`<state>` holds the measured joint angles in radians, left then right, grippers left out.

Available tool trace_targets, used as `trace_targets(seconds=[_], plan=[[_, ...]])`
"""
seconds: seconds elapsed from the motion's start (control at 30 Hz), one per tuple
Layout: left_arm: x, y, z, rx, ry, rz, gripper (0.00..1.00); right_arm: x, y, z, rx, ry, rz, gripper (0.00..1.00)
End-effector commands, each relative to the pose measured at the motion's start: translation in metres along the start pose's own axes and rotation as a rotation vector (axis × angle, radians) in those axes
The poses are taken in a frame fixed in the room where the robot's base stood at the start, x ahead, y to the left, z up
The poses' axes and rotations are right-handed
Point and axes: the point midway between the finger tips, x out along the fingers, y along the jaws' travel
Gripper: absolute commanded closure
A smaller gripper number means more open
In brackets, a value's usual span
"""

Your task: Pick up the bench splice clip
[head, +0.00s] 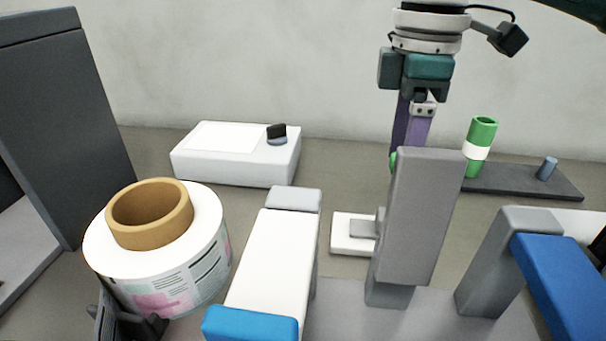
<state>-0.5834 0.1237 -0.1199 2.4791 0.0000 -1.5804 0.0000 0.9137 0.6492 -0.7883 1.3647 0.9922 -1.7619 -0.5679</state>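I cannot tell for sure which thing is the bench splice clip. A small grey piece (362,229) on a white block (347,243), partly behind a grey upright, is one candidate. My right gripper (408,150), with a teal body and purple fingers, hangs pointing down behind the grey upright (420,215). The upright hides its fingertips. A bit of something green (393,160) shows beside the fingers at the upright's left edge. Whether the fingers hold it is hidden. My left gripper is not clearly in view.
A label reel (205,225) with a tan core (150,225) stands at left. A white box (235,172) with a dark knob (277,132) is behind. A green tube (481,130) and small peg (547,168) stand on a dark board (515,184). White and blue arms crowd the front.

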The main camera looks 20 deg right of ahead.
Motion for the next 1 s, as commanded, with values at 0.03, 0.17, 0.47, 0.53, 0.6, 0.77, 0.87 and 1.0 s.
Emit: trace_targets(seconds=[0.03, 0.17, 0.47, 0.53, 0.6, 0.77, 0.87, 1.0], plan=[[0.003, 0.001, 0.001, -0.001, 0.001, 0.001, 1.00, 0.009, -0.001, 0.000, 0.000, -0.001, -0.002, 0.22], [0.004, 0.002, 0.000, -0.006, 0.003, 0.004, 1.00, 0.028, -0.001, 0.000, 0.000, -0.003, -0.003, 0.22], [0.009, 0.002, 0.001, -0.008, 0.005, 0.006, 1.00, 0.060, -0.002, -0.003, -0.001, -0.002, -0.003, 0.22], [0.011, 0.002, 0.001, -0.008, 0.006, 0.006, 1.00, 0.073, -0.003, -0.004, 0.000, -0.003, -0.003, 0.22], [0.013, 0.003, 0.002, -0.008, 0.006, 0.006, 1.00, 0.084, -0.003, -0.005, 0.000, -0.003, -0.003, 0.22], [0.015, 0.002, 0.003, -0.006, 0.006, 0.005, 1.00, 0.097, -0.003, -0.005, -0.001, -0.002, -0.001, 0.22], [0.015, 0.002, 0.003, -0.004, 0.006, 0.003, 1.00, 0.097, -0.003, -0.005, -0.001, -0.001, 0.000, 0.22], [0.015, 0.001, 0.003, 0.000, 0.006, 0.000, 1.00, 0.097, -0.003, -0.005, -0.001, -0.001, 0.000, 0.25]])
